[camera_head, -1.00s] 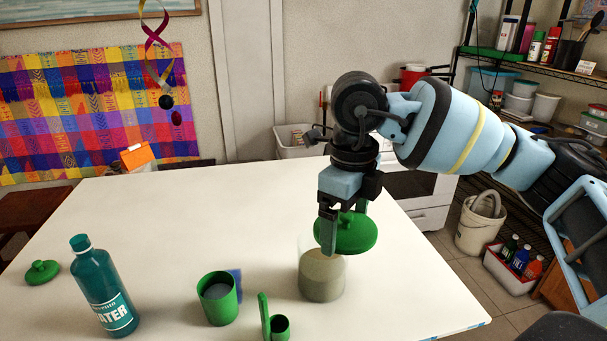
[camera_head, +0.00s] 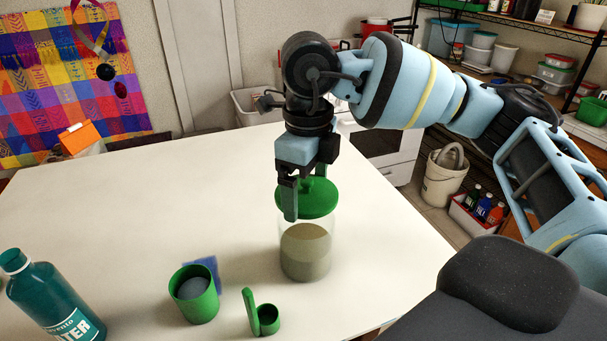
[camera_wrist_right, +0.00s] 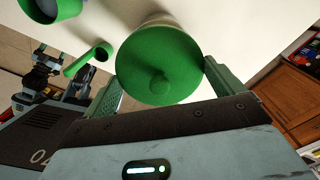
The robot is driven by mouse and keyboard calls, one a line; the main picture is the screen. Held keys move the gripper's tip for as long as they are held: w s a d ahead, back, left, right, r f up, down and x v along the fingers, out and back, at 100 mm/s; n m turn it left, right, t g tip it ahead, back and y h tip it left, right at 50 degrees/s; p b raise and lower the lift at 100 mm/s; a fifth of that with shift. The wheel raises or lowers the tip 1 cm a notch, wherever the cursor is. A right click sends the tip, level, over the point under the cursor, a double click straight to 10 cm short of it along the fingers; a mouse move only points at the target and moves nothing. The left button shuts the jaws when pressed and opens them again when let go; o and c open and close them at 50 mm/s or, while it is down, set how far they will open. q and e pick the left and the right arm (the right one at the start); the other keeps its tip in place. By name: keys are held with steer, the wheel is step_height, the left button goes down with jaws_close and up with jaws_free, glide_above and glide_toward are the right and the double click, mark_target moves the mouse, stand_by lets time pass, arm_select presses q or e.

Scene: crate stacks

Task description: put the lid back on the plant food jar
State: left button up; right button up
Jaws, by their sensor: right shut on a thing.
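The clear plant food jar (camera_head: 306,250), part full of grey-brown grains, stands upright on the table. The round green lid (camera_head: 318,202) is at its mouth, roughly level and lined up with it. I cannot tell whether lid and rim touch. In the right wrist view the lid (camera_wrist_right: 158,62) fills the space between the fingers and hides most of the jar. My left gripper is not seen in the head view.
A green cup (camera_head: 194,296), a blue sponge (camera_head: 212,266) behind it and a small green scoop (camera_head: 266,319) stand left of the jar. A teal bottle (camera_head: 50,300) is at the far left. The white table (camera_head: 150,210) is clear behind them.

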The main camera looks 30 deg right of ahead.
steer(key=shift+f+b, duration=0.3)
steer(key=shift+f, duration=1.4)
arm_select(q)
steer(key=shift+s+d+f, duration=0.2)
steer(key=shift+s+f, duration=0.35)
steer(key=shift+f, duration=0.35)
arm_select(e)
steer(key=shift+f, duration=0.25)
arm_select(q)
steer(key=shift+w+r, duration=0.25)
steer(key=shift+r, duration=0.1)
arm_select(e)
steer(key=shift+f, duration=0.15)
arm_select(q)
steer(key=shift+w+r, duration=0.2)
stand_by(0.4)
arm_select(e)
steer(key=o, duration=0.6)
